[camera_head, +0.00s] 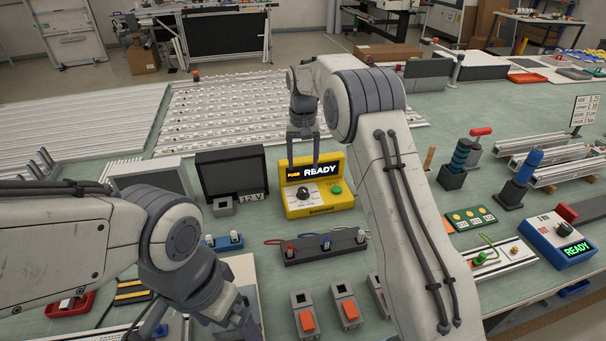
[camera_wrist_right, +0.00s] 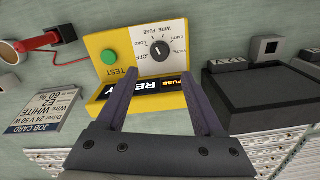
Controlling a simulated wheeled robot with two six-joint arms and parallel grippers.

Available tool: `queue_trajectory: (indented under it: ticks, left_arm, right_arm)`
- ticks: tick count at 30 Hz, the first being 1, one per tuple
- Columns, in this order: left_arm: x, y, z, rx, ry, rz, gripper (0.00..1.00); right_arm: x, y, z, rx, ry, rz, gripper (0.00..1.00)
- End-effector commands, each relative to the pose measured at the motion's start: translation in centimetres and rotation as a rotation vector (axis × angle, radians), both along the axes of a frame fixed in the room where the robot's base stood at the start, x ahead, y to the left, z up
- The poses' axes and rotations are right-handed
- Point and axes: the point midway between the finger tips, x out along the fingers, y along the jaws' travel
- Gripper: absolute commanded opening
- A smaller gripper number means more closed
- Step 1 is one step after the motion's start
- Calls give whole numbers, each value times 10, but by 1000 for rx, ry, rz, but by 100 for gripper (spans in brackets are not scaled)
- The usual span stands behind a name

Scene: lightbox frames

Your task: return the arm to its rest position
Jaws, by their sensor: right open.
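My right gripper (camera_head: 303,165) hangs with its fingers pointing down, close to the yellow fuse tester (camera_head: 308,209), whose display reads "FUSE READY". In the right wrist view the two fingers (camera_wrist_right: 160,67) are apart with nothing held between them. The tester (camera_wrist_right: 143,42) shows beyond them there, with its green TEST button and black dial. I cannot tell whether the fingers touch it. My left gripper (camera_head: 235,322) is low in the head view, partly cut off and overlapped by its own wrist; its jaw state is unclear.
A terminal strip (camera_head: 325,246) and orange switches (camera_head: 348,310) lie in front. A blue meter (camera_head: 557,240) and screwdrivers stand right. A job card (camera_wrist_right: 45,108) lies beside the tester.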

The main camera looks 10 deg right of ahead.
Motion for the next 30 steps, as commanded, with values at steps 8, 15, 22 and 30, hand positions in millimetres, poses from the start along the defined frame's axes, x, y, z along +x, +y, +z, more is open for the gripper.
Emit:
queue_trajectory:
  ticks: [8, 15, 22, 30]
  left_arm:
    - [0, 0, -1, 0, 0, 0, 100]
    - [0, 0, 0, 0, 0, 0, 100]
    - [0, 0, 0, 0, 0, 0, 100]
    - [0, 0, -1, 0, 0, 0, 100]
  right_arm:
    - [0, 0, 7, 0, 0, 0, 69]
    - [-7, 11, 13, 2, -3, 25, 69]
    - [-85, 88, 56, 23, -16, 239, 69]
    - [-249, 145, 78, 56, -32, 568, 69]
